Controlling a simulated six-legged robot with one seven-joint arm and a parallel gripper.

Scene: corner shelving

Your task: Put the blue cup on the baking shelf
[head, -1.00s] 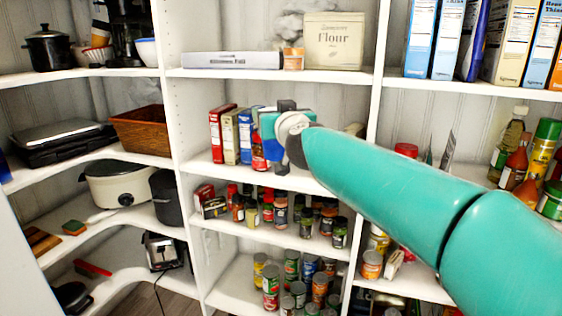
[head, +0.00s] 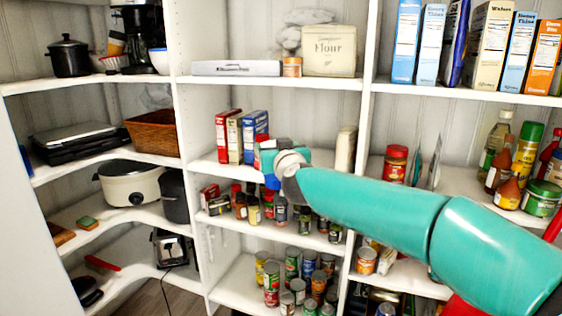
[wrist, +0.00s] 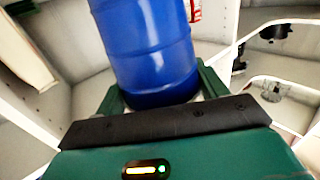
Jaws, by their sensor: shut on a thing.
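The blue cup (wrist: 150,50) fills the upper middle of the wrist view, between the fingers of my gripper (wrist: 155,95), which is shut on it. In the head view, my gripper (head: 268,158) is in front of the middle bay, near the edge of the shelf with the boxes. A small blue part of the cup (head: 272,182) shows below it; the rest is hidden by my gripper and arm. I cannot tell for sure which shelf is the baking shelf. A flour tin (head: 329,50) stands on the shelf above, and red, white and blue boxes (head: 241,136) stand behind my gripper.
The flour shelf also holds a long flat box (head: 236,68) and a small orange-brown jar (head: 292,66). Small spice jars (head: 270,207) crowd the shelf below my gripper, with cans (head: 290,275) lower down. A white upright divider (head: 362,100) stands to the right.

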